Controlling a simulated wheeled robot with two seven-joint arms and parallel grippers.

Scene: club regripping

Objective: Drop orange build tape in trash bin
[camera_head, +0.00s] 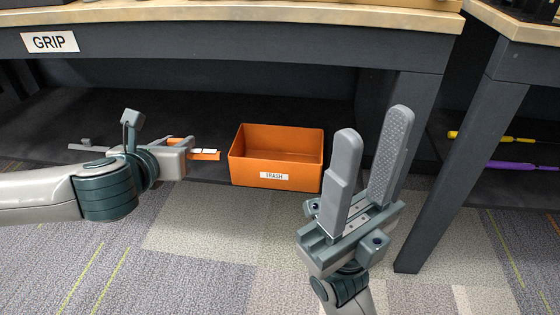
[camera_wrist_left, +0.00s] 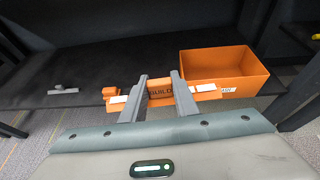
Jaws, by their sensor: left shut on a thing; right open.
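The orange build tape (camera_wrist_left: 160,91) is a strip with dark lettering and white patches in the left wrist view. My left gripper (camera_wrist_left: 160,84) is shut on it. In the head view, an end of the tape (camera_head: 206,155) sticks out to the right of my left gripper (camera_head: 186,145). The orange trash bin (camera_head: 276,175), labelled TRASH, stands just right of the left gripper on the low dark shelf; it also shows in the left wrist view (camera_wrist_left: 225,72). The bin's visible inside looks empty. My right gripper (camera_head: 372,125) is open and empty, right of the bin and nearer the camera.
A workbench (camera_head: 240,36) with a GRIP sign (camera_head: 50,42) overhangs the shelf. Its dark leg (camera_head: 440,185) stands right of my right gripper. A small grey object (camera_wrist_left: 62,90) lies on the shelf at left. Yellow (camera_head: 490,138) and purple (camera_head: 510,166) clubs lie at far right.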

